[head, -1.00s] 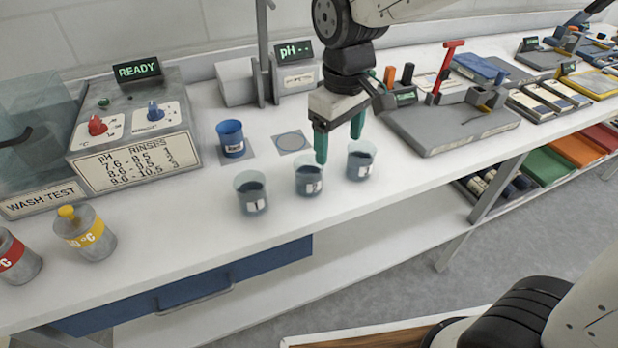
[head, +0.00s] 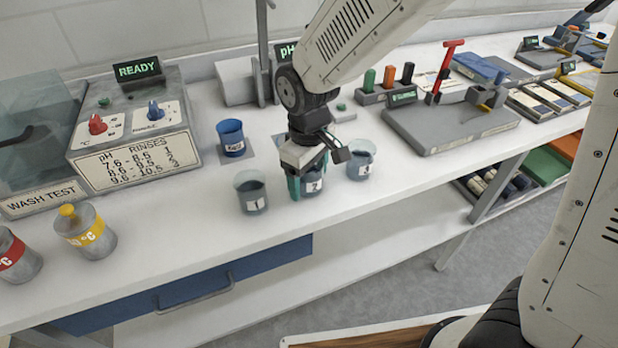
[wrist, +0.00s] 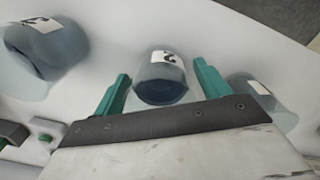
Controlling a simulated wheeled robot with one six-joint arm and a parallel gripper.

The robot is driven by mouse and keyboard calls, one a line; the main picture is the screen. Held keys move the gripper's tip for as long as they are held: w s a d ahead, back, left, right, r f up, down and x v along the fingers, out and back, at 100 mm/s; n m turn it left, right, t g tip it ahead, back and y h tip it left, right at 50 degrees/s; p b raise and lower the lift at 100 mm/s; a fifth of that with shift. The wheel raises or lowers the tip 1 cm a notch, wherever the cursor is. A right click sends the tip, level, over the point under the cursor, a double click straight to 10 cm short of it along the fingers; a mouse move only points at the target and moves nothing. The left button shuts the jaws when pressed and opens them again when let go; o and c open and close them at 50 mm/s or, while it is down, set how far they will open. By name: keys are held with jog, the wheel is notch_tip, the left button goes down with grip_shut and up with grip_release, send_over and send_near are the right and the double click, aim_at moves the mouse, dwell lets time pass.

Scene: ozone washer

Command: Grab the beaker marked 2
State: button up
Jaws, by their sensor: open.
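The beaker marked 2 (head: 312,185) is a clear beaker with dark liquid and a white label, standing on the white bench between two like beakers. My gripper (head: 308,188) is open and lowered over it in the head view, hiding its upper part. In the wrist view the beaker marked 2 (wrist: 162,78) lies between the two teal fingers (wrist: 162,85), with a gap on each side. The beaker marked 1 (head: 252,193) stands to its left and the beaker marked 3 (head: 361,160) to its right.
A blue cup (head: 231,138) stands behind beaker 1. The pH rinses panel (head: 132,160) is at left, and yellow (head: 86,232) and red (head: 15,258) banded canisters are at front left. A grey tray station (head: 450,122) is to the right.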

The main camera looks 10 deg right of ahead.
jog(key=shift+c, duration=0.3)
jog(key=c, duration=1.2)
jog(key=shift+r, duration=0.1)
